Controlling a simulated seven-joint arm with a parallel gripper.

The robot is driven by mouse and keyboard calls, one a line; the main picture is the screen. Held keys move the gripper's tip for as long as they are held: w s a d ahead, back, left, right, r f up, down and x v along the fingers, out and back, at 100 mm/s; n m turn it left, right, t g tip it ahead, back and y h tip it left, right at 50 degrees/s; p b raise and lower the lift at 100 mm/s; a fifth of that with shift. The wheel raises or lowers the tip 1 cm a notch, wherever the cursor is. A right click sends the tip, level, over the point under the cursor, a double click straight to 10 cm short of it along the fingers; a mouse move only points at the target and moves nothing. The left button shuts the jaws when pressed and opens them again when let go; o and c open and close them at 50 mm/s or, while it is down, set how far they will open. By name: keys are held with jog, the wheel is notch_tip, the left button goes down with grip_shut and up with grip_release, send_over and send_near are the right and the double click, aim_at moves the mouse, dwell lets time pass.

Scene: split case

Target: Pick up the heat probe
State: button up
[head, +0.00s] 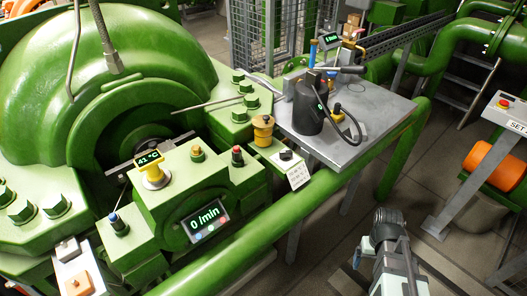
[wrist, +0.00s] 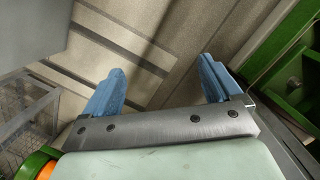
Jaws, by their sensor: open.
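A yellow piece with a small dark display reading 41 °C (head: 152,170) stands upright on the green bearing housing, left of centre in the head view. By its °C reading it looks like the heat probe, but I cannot be certain. My gripper (wrist: 160,88) is open in the wrist view, its two blue fingers wide apart with only floor seen between them. In the head view my arm's end is at the lower right, over the floor, well apart from the yellow piece. The probe is not in the wrist view.
A grey table (head: 375,125) holds a black canister with a cable (head: 309,108) and other tools, including another small display (head: 331,39). A green pipe (head: 245,225) runs between the housing and my arm. A 0 /min panel (head: 208,217) faces front. An orange drum (head: 487,161) is at right.

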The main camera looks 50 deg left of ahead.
jog(key=s+a+r+n+t+y, duration=0.1)
jog(key=s+a+r+n+t, duration=0.15)
jog(key=a+r, duration=1.35)
notch_tip(320, 180, up, 36)
jog(key=n+g+y, duration=0.1)
jog(key=n+y, duration=0.4)
jog(key=n, duration=0.3)
send_over(149, 159)
jog(key=d, duration=0.4)
jog(key=x, duration=0.7)
jog(key=shift+w+f, duration=0.1)
jog(key=shift+s+x, duration=0.15)
jog(key=shift+x, duration=1.2)
jog(key=shift+s+x, duration=0.15)
jog(key=shift+x, duration=1.2)
jog(key=shift+a, duration=0.2)
